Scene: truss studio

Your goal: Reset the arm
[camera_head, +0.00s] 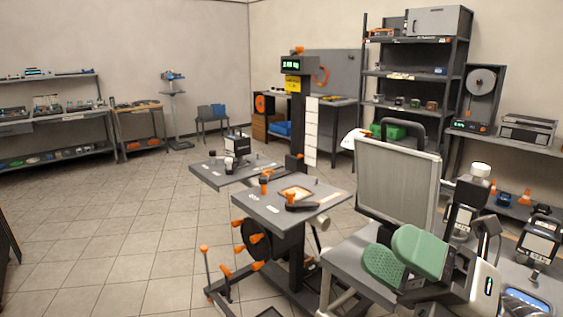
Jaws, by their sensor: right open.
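My right gripper (391,254) is at the lower right, with two green pads set apart. It is open, and nothing shows between the pads. It is in front of a grey bench (352,262). A grey upright panel with a dark handle (397,183) stands just behind the gripper. I cannot tell whether this bar is the arm named in the task. My left gripper is not in view.
A bench with several devices, one a grey unit with a screen (540,238), crowds the right side. Shelving (414,74) and workbenches (55,155) line the walls. An orange-tipped foot frame (226,272) stands low by the stand. The tiled floor (120,230) at left is clear.

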